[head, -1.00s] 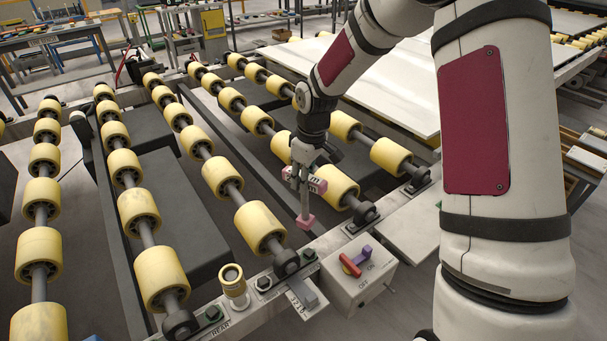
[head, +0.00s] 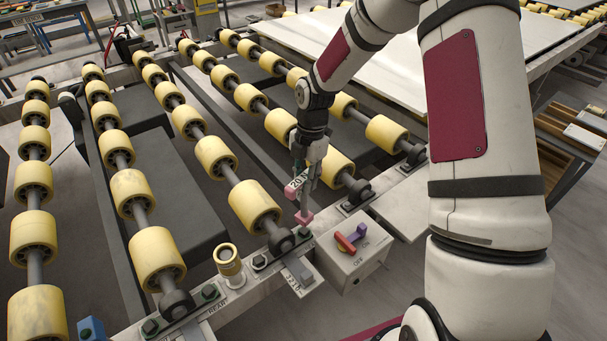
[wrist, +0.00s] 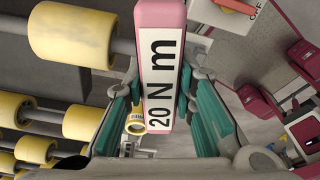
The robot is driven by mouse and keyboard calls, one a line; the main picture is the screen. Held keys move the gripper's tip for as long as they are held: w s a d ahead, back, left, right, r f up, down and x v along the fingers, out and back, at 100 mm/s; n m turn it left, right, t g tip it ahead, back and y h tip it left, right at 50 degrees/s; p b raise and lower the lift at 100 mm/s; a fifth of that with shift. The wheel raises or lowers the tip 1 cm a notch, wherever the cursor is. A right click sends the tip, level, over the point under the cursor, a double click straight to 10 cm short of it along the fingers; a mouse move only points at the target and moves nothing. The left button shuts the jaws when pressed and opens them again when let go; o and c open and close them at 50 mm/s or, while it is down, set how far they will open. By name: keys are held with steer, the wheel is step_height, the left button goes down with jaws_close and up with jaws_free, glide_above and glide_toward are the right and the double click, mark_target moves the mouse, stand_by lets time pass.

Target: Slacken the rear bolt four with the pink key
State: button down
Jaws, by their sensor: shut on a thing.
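My gripper (head: 306,178) is shut on the pink key (head: 296,190), whose white label reads "20 N m" in the wrist view (wrist: 165,65). There the teal finger pads lie on both sides of the key. In the head view the key hangs down, with its pink lower end (head: 303,217) just above or at a dark bolt (head: 306,234) on the rear rail. Whether they touch I cannot tell. More dark bolts stand along the rail: one (head: 260,261) beside the yellow-topped cup, and others (head: 209,291) and (head: 150,326) further left. The rail (head: 190,325) carries a "REAR" label.
A switch box (head: 352,258) with red and purple handles and ON/OFF marks stands just right of the key. A yellow-topped cup (head: 229,264) stands on the rail. Yellow rollers (head: 254,206) fill the left. A pale panel (head: 410,70) lies behind my arm.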

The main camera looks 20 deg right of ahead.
mark_target(304, 200)
stand_by(0.6)
steer(key=shift+f+b, duration=0.7)
steer(key=shift+f, duration=2.7)
steer(key=shift+n, duration=0.4)
